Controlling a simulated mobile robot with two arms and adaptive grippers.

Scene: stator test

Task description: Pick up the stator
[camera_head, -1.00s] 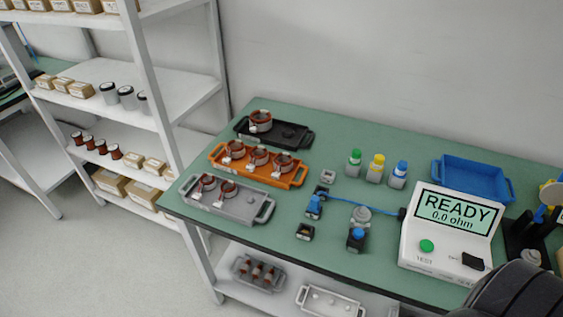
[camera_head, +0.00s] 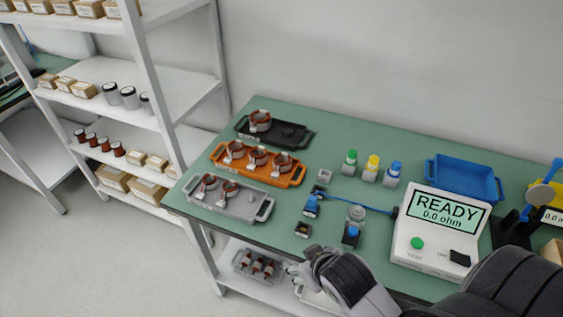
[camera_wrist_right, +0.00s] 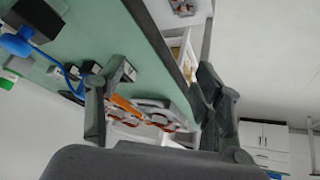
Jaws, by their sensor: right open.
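Copper-wound stators stand in three trays on the green table. One stator (camera_head: 260,120) is in the black tray (camera_head: 290,134), three are in the orange tray (camera_head: 297,178), such as the middle stator (camera_head: 258,156), and two are in the grey tray (camera_head: 262,209), such as the left stator (camera_head: 209,184). My right gripper (camera_head: 297,271) is low at the table's front edge, below and right of the grey tray, apart from every stator. In the right wrist view my gripper (camera_wrist_right: 163,82) has its fingers wide apart and empty, with the trays small beyond them. My left gripper does not show.
A white tester (camera_head: 432,245) reading READY stands at the right, with a blue bin (camera_head: 467,178) behind it. Bottles with green, yellow and blue caps (camera_head: 373,168) and small fixtures (camera_head: 352,236) stand mid-table. A shelf rack (camera_head: 160,115) stands left. Trays lie under the table.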

